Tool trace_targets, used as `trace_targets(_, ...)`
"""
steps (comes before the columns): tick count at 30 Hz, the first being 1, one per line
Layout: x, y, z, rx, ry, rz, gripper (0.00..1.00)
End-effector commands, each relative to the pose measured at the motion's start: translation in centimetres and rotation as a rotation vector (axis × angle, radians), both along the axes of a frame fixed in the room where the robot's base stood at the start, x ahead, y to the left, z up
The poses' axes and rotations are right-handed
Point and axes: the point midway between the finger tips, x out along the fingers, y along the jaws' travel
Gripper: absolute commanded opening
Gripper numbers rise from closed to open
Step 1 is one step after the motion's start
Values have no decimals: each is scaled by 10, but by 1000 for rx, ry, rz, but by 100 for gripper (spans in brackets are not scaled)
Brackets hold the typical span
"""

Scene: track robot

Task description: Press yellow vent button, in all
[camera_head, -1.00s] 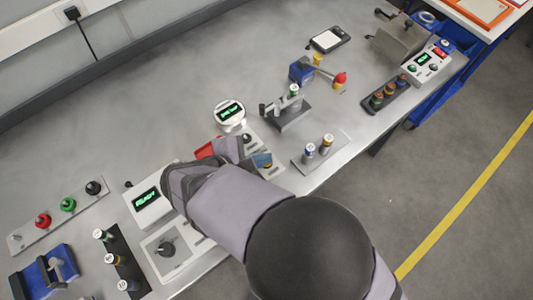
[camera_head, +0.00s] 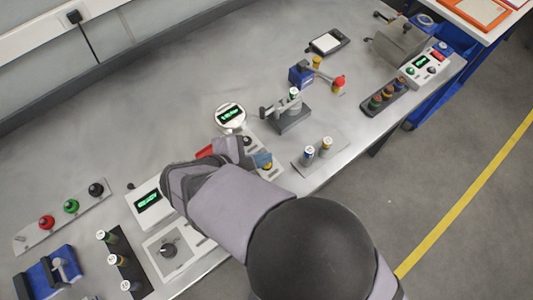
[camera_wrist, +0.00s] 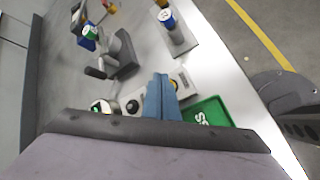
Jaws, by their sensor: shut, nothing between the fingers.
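My gripper shows in the wrist view (camera_wrist: 161,98) as two blue fingers pressed together, empty, over a light panel (camera_wrist: 150,99). A small yellow button (camera_wrist: 174,84) shows on that panel, just right of the fingertips and partly hidden by them. In the head view my gripper's blue fingertips (camera_head: 262,160) are at the same panel (camera_head: 278,170), beside the yellow button (camera_head: 268,166). I cannot tell whether the fingertips touch it. A black knob (camera_head: 247,141) is on the panel; in the wrist view it (camera_wrist: 132,106) is left of the fingers.
A round gauge with a green display (camera_head: 230,115) stands behind the panel. A grey stand (camera_head: 288,118) and a holder with two small cylinders (camera_head: 319,151) are to the right. A green tray (camera_wrist: 208,112) lies right of the fingers in the wrist view.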

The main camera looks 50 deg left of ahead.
Motion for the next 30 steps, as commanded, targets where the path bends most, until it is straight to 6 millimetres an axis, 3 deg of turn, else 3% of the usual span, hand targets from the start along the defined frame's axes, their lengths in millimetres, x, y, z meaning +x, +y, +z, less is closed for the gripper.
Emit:
trace_targets(18,0,0,47,1,1,0,0)
trace_targets(30,0,0,50,0,0,0,0)
